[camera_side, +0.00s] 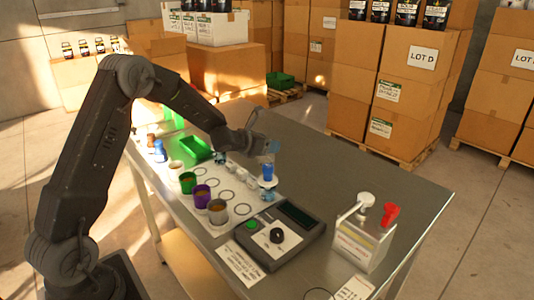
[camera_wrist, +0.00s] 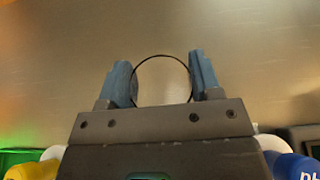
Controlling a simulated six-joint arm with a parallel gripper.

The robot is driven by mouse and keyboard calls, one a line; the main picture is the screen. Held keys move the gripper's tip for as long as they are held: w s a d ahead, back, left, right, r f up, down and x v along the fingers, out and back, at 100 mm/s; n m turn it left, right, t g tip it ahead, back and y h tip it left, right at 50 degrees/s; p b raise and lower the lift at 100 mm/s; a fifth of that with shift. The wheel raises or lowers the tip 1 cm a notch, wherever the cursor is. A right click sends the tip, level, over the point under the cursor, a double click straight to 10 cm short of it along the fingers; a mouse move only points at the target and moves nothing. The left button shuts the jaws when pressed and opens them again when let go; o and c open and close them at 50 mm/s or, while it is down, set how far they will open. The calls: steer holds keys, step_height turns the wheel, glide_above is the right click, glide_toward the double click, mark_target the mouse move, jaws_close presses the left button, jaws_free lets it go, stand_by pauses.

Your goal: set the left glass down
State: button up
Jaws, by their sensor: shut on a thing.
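My gripper (camera_side: 270,148) is over the steel table, right of the row of cups in the side view. In the wrist view its two blue fingers (camera_wrist: 160,82) stand apart, one on each side of a thin dark round outline. This outline looks like the rim of the clear glass (camera_wrist: 161,56), and the gripper is shut on it. The glass is so see-through that its walls and foot cannot be made out. In the side view the glass cannot be told apart from the fingers, nor its height above the table (camera_side: 330,180).
A blue bottle (camera_side: 267,172) stands just below my gripper. Several cups, including a green one (camera_side: 188,183) and a purple one (camera_side: 201,196), stand to the left near printed rings. A green tray (camera_side: 195,150), a control box (camera_side: 275,240) and a white press (camera_side: 362,235) are also on the table.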

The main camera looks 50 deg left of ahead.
steer(key=s+a+r, duration=0.8)
steer(key=r, duration=0.4)
steer(key=d+m+g+h, duration=0.2)
steer(key=d+m+h, duration=0.5)
steer(key=d, duration=1.1)
steer(key=s+d+m+g+h, duration=0.3)
steer(key=s+d, duration=0.1)
steer(key=d, duration=0.5)
steer(key=s+d+m+g+h, duration=0.2)
steer(key=s+d+m+g, duration=0.2)
steer(key=d, duration=0.4)
steer(key=shift+n, duration=0.3)
steer(key=shift+w+d+f, duration=0.1)
steer(key=shift+d+f, duration=1.8)
steer(key=shift+f, duration=0.7)
steer(key=shift+w+d+f, duration=0.15)
steer(key=shift+d+f, duration=1.75)
steer(key=shift+f, duration=0.75)
steer(key=shift+w+d+f, duration=0.1)
steer(key=shift+d+f, duration=1.8)
steer(key=shift+f, duration=0.7)
steer(key=shift+f, duration=0.1)
